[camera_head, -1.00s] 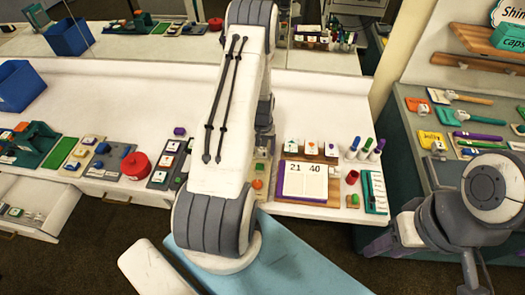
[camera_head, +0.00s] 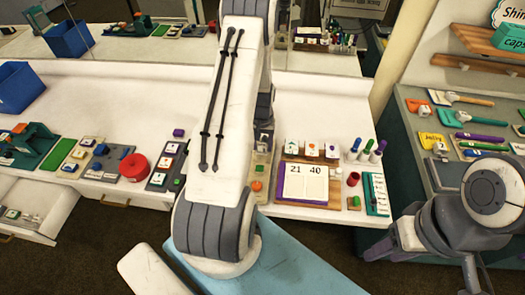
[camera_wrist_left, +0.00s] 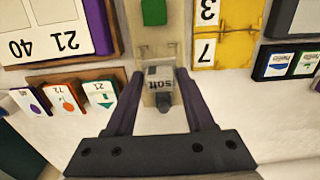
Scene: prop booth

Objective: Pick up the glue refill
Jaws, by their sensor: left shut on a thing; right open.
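In the left wrist view, a small bottle-like piece (camera_wrist_left: 160,80) with a pale label reading "soft" and a dark tip sits between my left gripper's fingers; I take it to be the glue refill. My left gripper (camera_wrist_left: 162,112) is shut on it, over a pale translucent tray (camera_wrist_left: 158,48) with a green block (camera_wrist_left: 153,12). I cannot tell if the refill still touches the tray. In the head view my left arm hides the refill and the left fingertips. My right gripper (camera_head: 424,268) is open and empty at the lower right, away from the bench.
A number board (camera_head: 305,184) reading 21 and 40 stands beside the tray, with small cards (camera_head: 312,147) behind it. Several markers (camera_head: 366,150) stand further right.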

